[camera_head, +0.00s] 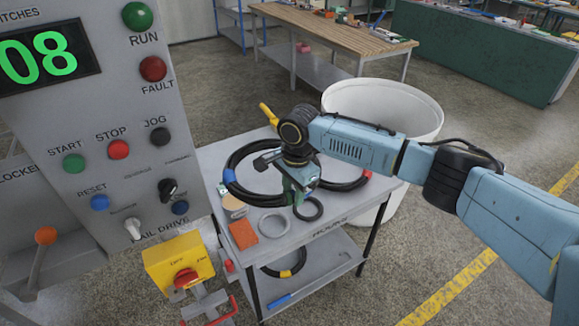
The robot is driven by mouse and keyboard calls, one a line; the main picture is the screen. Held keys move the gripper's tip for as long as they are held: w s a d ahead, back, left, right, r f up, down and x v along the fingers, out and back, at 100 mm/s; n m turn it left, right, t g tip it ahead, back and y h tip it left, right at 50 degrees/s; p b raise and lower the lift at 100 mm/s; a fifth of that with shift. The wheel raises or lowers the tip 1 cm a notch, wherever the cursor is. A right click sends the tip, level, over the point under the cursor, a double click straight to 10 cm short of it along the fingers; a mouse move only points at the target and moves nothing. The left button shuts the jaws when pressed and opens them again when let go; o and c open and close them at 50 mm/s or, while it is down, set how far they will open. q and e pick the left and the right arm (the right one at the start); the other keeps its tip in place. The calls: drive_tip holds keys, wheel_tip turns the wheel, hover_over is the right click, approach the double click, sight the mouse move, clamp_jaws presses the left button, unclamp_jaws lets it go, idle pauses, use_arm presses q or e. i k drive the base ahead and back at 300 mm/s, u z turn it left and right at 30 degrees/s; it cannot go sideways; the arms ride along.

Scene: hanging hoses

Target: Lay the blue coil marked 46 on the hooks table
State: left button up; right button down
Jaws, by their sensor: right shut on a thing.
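A black hose coil with a blue band (229,176) is on the grey table (215,160), at its left part. I take it for the blue coil; no number 46 is readable. My right gripper (302,200) points down over the table at the coil's lower right side. It is shut on this coil, though the wrist covers most of the grip. A small dark ring (314,214) shows right by the fingertips; I cannot tell whether they touch it. The table's front edge carries a dark label. My left gripper is not in view.
A black coil with a red band (368,174) lies right of the gripper. A grey ring (273,223) and an orange block (243,235) are near the front edge. A yellow-banded coil (286,272) is on the lower shelf. A white bin (385,100) stands behind; a control panel (110,140) is left.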

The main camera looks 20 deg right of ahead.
sight(250, 164)
drive_tip(key=i, duration=1)
